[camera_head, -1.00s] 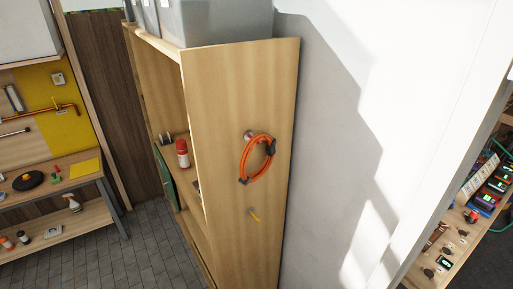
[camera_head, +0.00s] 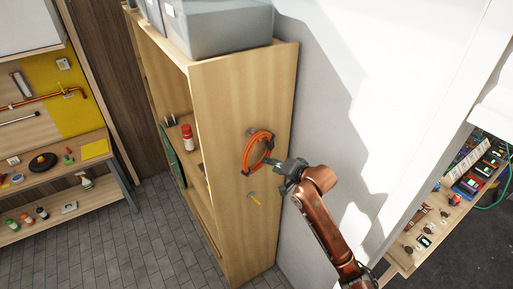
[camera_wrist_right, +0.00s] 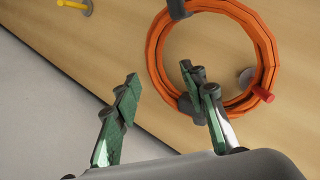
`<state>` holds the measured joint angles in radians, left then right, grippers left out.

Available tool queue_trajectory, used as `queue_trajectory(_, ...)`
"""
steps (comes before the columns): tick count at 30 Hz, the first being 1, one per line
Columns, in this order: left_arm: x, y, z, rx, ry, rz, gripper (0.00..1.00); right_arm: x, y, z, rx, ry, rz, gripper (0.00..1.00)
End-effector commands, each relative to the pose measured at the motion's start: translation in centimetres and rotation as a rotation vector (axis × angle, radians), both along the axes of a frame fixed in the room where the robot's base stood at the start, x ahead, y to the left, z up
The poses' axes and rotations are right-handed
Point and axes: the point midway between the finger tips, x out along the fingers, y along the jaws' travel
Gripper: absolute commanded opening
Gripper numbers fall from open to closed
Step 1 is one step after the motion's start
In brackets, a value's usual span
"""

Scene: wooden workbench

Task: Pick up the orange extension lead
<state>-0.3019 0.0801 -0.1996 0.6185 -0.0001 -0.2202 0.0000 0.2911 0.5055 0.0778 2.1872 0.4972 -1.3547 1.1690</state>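The orange extension lead (camera_head: 247,152) is a coiled loop with dark bands, hanging on the side panel of the tall wooden cabinet. In the right wrist view the lead (camera_wrist_right: 155,50) hangs over a red-tipped peg (camera_wrist_right: 263,95). My right gripper (camera_head: 272,163) is at the right side of the coil in the head view. My left gripper is not in view.
A yellow hook (camera_head: 254,199) sticks out of the cabinet side (camera_head: 230,100) below the lead. Grey bins (camera_head: 222,28) stand on top of the cabinet. A white wall is to its right. A workbench with tools is at far right, another at left.

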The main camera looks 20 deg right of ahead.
Motion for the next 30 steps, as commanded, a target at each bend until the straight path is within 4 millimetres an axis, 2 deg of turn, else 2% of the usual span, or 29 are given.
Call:
queue_trajectory(2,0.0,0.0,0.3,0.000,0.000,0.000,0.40,0.4,0.3,0.1,0.004,0.000,0.001,0.39)
queue_trajectory(18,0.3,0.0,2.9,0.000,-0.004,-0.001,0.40,5.8,1.6,-3.4,0.002,-0.002,0.002,0.39)
queue_trajectory(27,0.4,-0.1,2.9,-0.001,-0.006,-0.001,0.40,6.2,1.7,-3.9,0.000,-0.002,0.002,0.39)
queue_trajectory(30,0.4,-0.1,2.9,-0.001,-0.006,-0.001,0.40,6.2,1.7,-3.9,0.001,-0.002,0.001,0.32)
